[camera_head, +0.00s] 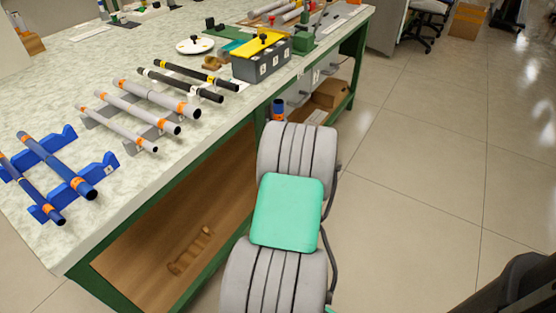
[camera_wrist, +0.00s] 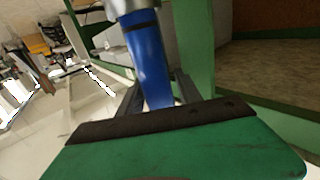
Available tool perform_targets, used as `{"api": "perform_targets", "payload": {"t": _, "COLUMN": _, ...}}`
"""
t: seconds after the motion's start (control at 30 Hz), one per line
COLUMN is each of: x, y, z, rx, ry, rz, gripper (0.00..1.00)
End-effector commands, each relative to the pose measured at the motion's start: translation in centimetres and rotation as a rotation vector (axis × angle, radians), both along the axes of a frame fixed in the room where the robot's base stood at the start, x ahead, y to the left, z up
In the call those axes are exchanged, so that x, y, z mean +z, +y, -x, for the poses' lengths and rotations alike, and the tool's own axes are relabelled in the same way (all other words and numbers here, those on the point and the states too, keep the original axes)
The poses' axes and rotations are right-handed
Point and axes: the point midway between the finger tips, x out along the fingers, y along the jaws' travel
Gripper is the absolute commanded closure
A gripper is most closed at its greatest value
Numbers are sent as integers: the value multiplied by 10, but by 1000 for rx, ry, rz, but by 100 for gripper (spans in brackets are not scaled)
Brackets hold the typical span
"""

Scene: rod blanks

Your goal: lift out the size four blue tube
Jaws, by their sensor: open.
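Two blue tubes with orange bands lie across blue cradles (camera_head: 108,165) at the bench's left end in the head view. One is a thicker tube (camera_head: 58,165), the other a thinner tube (camera_head: 32,188). I cannot read a size on either. My gripper (camera_wrist: 157,92) is open, low beside the bench and away from these tubes; my arm hides it in the head view. In the wrist view, a blue cylinder (camera_wrist: 148,60) with a dark band shows between the fingers. I cannot tell whether it touches them. A short blue piece (camera_head: 278,106) shows above my arm.
Grey tubes (camera_head: 135,106) and black tubes (camera_head: 180,84) lie on cradles farther along the bench (camera_head: 172,170). A grey box (camera_head: 262,66) with a yellow top stands beyond. A green bench leg (camera_wrist: 200,40) is close to my gripper.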

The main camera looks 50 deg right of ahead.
Motion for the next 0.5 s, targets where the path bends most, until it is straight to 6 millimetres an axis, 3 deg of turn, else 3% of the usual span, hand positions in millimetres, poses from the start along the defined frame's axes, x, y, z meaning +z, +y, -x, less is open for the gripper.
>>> {"api": "perform_targets", "payload": {"t": 0.27, "x": 0, "y": -6, "z": -3, "rx": -4, "ry": 0, "rz": -1, "gripper": 60}}
{"api": "perform_targets", "payload": {"t": 0.5, "x": 0, "y": -6, "z": -2, "rx": -4, "ry": 0, "rz": -1, "gripper": 79}}
